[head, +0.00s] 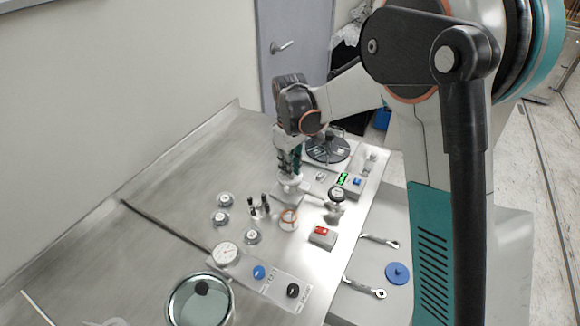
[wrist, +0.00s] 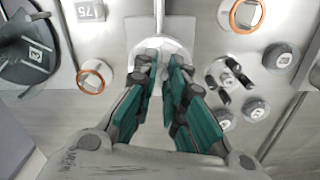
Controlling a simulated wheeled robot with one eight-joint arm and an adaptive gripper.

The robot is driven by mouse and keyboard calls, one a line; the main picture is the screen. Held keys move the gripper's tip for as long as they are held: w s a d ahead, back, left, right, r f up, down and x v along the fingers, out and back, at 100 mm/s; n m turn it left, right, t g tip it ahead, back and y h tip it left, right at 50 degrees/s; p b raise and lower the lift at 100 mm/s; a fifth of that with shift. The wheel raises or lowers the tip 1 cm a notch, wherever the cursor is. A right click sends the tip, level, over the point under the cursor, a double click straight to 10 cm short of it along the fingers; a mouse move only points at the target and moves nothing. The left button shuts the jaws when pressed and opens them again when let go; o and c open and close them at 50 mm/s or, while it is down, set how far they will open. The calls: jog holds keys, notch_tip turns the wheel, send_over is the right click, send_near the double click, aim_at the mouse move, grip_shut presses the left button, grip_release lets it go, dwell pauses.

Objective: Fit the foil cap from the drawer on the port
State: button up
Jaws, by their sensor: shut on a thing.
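My gripper (wrist: 163,60) points down at the bench, its teal fingers close together. It also shows in the head view (head: 290,176), in the middle of the bench. It is shut on a small pale silvery thing, which I take to be the foil cap; the fingers hide most of it. A pale round fitting (wrist: 137,52), which looks like the port, lies right at the fingertips. I cannot tell whether the held thing touches it or sits on it. The open drawer (head: 350,300) at the right shows no foil cap.
Two orange-ringed fittings (wrist: 95,77) (wrist: 245,15) flank the gripper. Black-knobbed clamps (head: 260,207), several labelled grey discs (head: 252,237) and a gauge on a valve (head: 336,196) stand close by. The drawer holds wrenches (head: 366,288) and a blue disc (head: 398,273). The bench's left side is mostly clear.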

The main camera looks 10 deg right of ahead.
jog(key=shift+f+b, duration=0.35)
jog(key=shift+f, duration=0.2)
dwell(0.5)
jog(key=o, duration=0.8)
jog(key=shift+r, duration=0.1)
notch_tip(320, 180, up, 12)
jog(key=shift+f, duration=0.1)
dwell(0.3)
